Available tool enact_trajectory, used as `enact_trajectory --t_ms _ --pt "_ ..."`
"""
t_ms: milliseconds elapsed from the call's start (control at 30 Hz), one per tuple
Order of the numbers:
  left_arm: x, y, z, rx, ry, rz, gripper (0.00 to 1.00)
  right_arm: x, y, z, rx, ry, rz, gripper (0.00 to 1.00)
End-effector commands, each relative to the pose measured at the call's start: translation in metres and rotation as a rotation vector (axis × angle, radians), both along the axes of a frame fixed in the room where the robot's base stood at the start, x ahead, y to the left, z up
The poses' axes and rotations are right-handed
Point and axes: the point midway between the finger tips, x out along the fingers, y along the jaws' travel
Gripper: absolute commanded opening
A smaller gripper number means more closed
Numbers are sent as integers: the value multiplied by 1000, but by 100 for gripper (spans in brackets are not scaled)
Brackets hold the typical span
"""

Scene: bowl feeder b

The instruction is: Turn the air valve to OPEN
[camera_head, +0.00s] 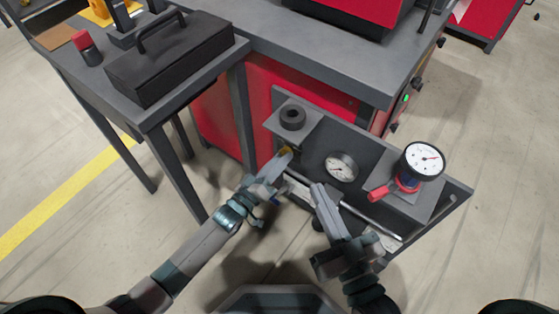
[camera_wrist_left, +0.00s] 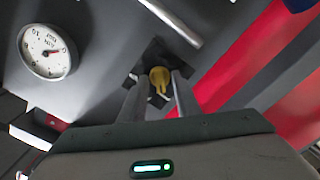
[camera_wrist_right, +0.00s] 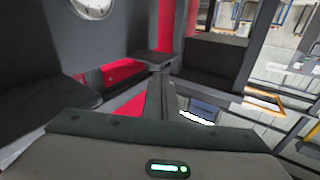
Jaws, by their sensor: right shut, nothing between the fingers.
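A small yellow knob with a narrow tab (camera_wrist_left: 160,80) sits on a dark mount on the grey panel (camera_head: 315,130). In the head view the yellow knob (camera_head: 287,150) is partly hidden by my left gripper (camera_head: 279,163). In the left wrist view my left gripper (camera_wrist_left: 158,95) has its fingers apart, one on each side of the knob, with small gaps showing. I cannot tell their exact depth. My right gripper (camera_head: 318,188) is shut and empty in front of the panel, left of a red lever (camera_head: 380,193) under a white gauge (camera_head: 422,160). No OPEN marking is readable.
A round dial (camera_head: 341,166) is on the panel between the grippers. A black ring (camera_head: 292,117) stands on a small shelf above the knob. A silver rod (camera_head: 370,222) runs low along the panel. A table with a black toolbox (camera_head: 170,55) stands at left.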

Motion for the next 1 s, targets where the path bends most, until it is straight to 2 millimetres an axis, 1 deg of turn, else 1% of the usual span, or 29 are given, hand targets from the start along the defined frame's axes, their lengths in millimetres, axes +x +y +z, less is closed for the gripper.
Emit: enact_trajectory --t_ms 133,167,200,267,733,1000 --pt "0 0 0 0 0 0 30 0 0 0 0 0 0 0" --pt "0 0 0 0 0 0 22 0 0 0 0 0 0 0" --pt "0 0 0 0 0 0 13 0 0 0 0 0 0 0" --pt "0 0 0 0 0 0 0 0 0 0 0 1 0 0" --pt "0 0 1 36 -26 0 0 1 0 -3 -6 23 2 0" --pt "0 1 2 147 -108 1 0 3 -6 -26 -47 139 0 0"
